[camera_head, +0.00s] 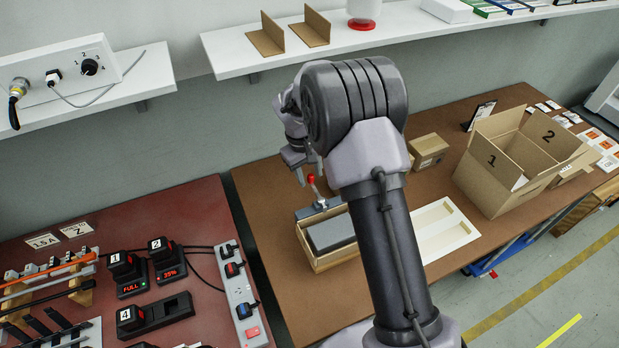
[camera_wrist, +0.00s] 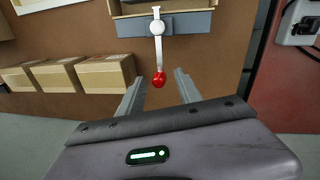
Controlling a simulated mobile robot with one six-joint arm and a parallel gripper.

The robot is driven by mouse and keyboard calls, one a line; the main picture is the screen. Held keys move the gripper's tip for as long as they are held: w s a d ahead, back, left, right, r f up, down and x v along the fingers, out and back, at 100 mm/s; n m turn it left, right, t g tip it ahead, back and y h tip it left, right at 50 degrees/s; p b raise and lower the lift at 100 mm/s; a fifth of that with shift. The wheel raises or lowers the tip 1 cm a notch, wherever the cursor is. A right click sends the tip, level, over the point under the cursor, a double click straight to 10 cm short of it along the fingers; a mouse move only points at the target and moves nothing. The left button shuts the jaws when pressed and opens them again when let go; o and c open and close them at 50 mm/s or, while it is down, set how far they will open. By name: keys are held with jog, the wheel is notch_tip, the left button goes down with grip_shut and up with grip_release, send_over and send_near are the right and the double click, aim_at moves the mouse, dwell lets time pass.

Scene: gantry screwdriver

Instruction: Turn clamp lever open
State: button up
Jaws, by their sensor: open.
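The clamp lever is a thin pale arm (camera_wrist: 158,52) with a red knob (camera_wrist: 159,79) at its end. In the wrist view it runs from a round white pivot on a grey block (camera_wrist: 190,24) toward my gripper. My gripper (camera_wrist: 159,83) is open, its two fingers on either side of the red knob with gaps on both sides. I cannot tell whether the knob is at finger height. In the head view the red knob (camera_head: 311,179) shows just below my gripper (camera_head: 301,172). The clamp stands at a wooden box (camera_head: 318,255) holding a grey block (camera_head: 331,233).
Small cardboard boxes (camera_wrist: 106,72) lie left in the wrist view. A large open carton (camera_head: 490,180) and a pale tray (camera_head: 436,232) are on the brown table, right of my arm. A red table (camera_head: 190,215) with chargers and a power strip (camera_head: 240,290) is at left.

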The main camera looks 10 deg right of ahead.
jog(key=shift+f, duration=0.2)
grip_shut()
dwell(1.3)
